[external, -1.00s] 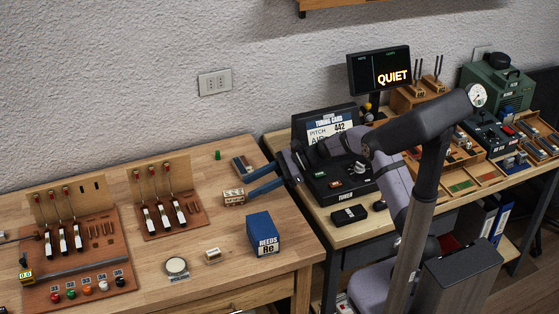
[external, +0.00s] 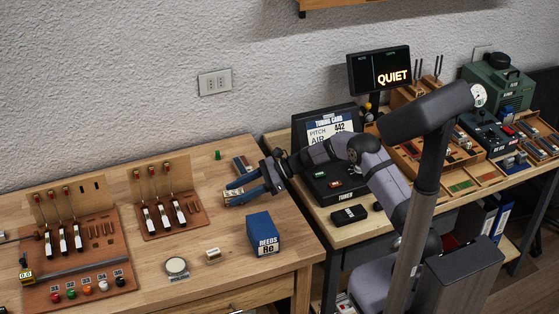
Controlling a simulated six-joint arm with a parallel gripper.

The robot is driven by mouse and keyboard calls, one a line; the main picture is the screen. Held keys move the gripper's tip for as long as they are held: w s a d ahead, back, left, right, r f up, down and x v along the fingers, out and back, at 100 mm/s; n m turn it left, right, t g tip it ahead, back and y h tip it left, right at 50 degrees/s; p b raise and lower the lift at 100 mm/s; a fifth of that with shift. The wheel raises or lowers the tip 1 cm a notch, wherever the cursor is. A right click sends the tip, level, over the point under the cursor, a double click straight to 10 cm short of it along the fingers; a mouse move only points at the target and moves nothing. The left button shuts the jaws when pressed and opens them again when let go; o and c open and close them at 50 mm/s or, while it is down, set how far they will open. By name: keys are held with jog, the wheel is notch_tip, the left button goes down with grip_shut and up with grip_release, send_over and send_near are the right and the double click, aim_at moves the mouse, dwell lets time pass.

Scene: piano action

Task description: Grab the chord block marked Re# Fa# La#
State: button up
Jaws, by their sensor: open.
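A small pale wooden block with dark markings (external: 233,192) lies on the left table. It is partly hidden by the blue fingers of my gripper (external: 230,195). The markings are too small to read, so I cannot tell whether they say Re# Fa# La#. My gripper is open and low over the table, with its fingers reaching left around or over the block. I cannot tell whether they touch it. A grey-blue block (external: 242,164) lies just behind the gripper.
A blue REEDS Re box (external: 263,235) stands in front of the gripper. A small pale block (external: 213,256) and a round disc (external: 176,266) lie at the front. Key-action boards (external: 170,210) stand to the left. A small green peg (external: 217,155) stands behind.

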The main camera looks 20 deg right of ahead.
jog(key=shift+x, duration=0.75)
jog(key=c, duration=1.1)
jog(key=shift+c, duration=0.2)
jog(key=shift+r, duration=0.1)
